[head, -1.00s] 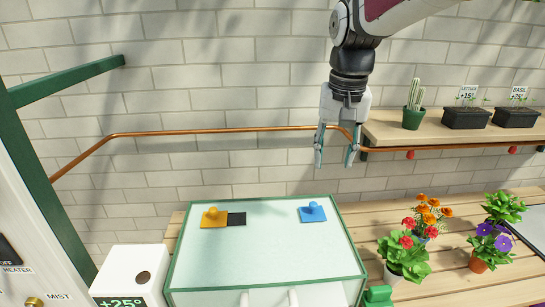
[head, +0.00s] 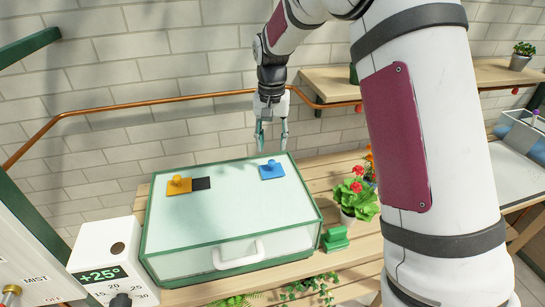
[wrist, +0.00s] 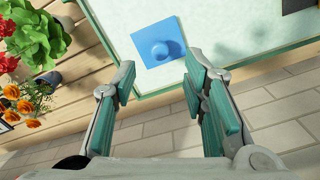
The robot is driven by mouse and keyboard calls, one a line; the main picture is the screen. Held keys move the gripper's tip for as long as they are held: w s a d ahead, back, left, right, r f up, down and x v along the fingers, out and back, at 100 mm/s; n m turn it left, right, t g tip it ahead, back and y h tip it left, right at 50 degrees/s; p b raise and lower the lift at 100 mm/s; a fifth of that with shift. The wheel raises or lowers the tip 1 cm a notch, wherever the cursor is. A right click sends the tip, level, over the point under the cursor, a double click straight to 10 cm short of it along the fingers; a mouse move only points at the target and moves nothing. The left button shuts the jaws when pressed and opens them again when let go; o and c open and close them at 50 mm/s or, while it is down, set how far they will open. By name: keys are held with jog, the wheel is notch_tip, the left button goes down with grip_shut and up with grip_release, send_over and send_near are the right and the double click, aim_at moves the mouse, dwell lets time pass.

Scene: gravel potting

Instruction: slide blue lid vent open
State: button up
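The blue vent slide (head: 271,170) is a flat square plate with a round knob, lying on the pale lid (head: 225,210) of a green-framed box near its back right corner. No dark opening shows beside it. In the wrist view the blue slide (wrist: 158,43) lies beyond the fingertips, with its knob roughly in line with the gap between them. My gripper (head: 270,140) is open and empty, pointing down just behind the slide and apart from it. Its two teal-padded fingers (wrist: 158,75) are spread in the wrist view.
A yellow slide (head: 179,185) with a knob sits beside a dark square opening (head: 201,183) on the same lid. A potted plant with red flowers (head: 355,195) stands right of the box. A copper pipe (head: 140,101) runs along the wall behind.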

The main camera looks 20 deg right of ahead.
aim_at(271, 161)
jog(key=shift+f+p, duration=0.4)
jog(key=shift+f, duration=2.6)
grip_shut()
jog(key=shift+a, duration=0.1)
